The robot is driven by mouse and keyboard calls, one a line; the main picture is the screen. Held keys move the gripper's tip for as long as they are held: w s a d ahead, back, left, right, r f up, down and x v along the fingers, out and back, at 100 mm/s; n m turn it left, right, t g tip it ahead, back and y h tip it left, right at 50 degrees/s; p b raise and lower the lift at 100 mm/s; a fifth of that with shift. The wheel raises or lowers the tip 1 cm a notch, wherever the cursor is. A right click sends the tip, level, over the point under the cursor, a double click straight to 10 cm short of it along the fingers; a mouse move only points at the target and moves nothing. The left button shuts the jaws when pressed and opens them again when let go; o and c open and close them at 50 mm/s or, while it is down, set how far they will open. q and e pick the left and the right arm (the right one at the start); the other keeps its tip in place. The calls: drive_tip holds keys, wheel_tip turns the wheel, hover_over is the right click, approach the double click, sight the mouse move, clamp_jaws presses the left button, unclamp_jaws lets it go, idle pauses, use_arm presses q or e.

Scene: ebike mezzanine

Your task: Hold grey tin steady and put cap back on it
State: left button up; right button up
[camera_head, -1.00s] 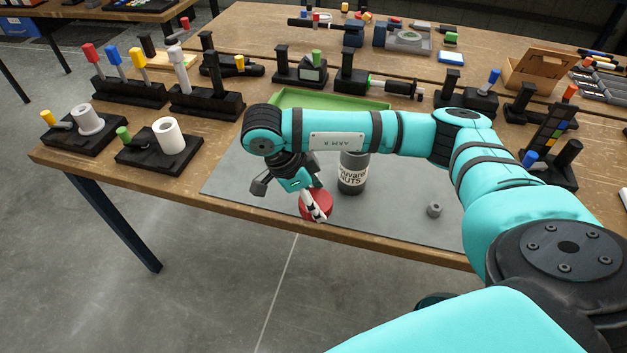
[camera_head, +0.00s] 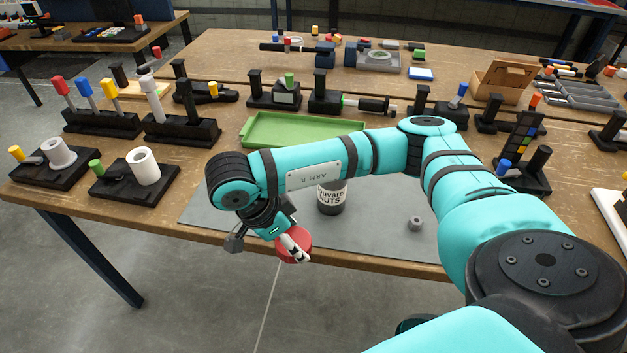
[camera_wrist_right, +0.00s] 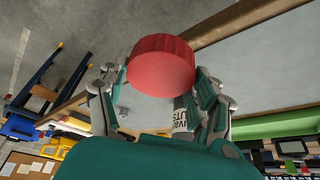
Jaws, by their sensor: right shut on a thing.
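The grey tin (camera_head: 331,204) stands upright on the grey mat, with a white label and black lettering. My right arm hides its upper part in the head view. The tin also shows partly behind the fingers in the right wrist view (camera_wrist_right: 181,116). My right gripper (camera_head: 294,247) is shut on the round red cap (camera_head: 304,238), to the left of the tin and nearer the table's front edge. In the right wrist view the cap (camera_wrist_right: 160,67) sits between both fingertips, apart from the tin. My left gripper is not in view.
A small grey nut-like ring (camera_head: 415,223) lies on the mat (camera_head: 370,225) right of the tin. A green tray (camera_head: 300,128) lies behind my arm. Black fixtures with coloured handles stand at left and back. The mat's front right part is mostly clear.

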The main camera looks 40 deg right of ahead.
drive_tip(key=w+n+t, duration=0.1)
drive_tip(key=n, duration=0.1)
drive_tip(key=a+r+n+t, duration=0.1)
drive_tip(key=n, duration=0.2)
drive_tip(key=w+a+r+n+t, duration=0.1)
drive_tip(key=n, duration=0.2)
drive_tip(key=shift+w+r, duration=0.1)
drive_tip(key=shift+w, duration=0.2)
drive_tip(key=w+a+r+n+t+y, duration=0.2)
drive_tip(key=w+r+n+y, duration=0.1)
drive_tip(key=n, duration=0.9)
drive_tip(key=shift+r+t+y, duration=0.3)
drive_tip(key=shift+r+y, duration=0.4)
drive_tip(key=shift+r, duration=0.15)
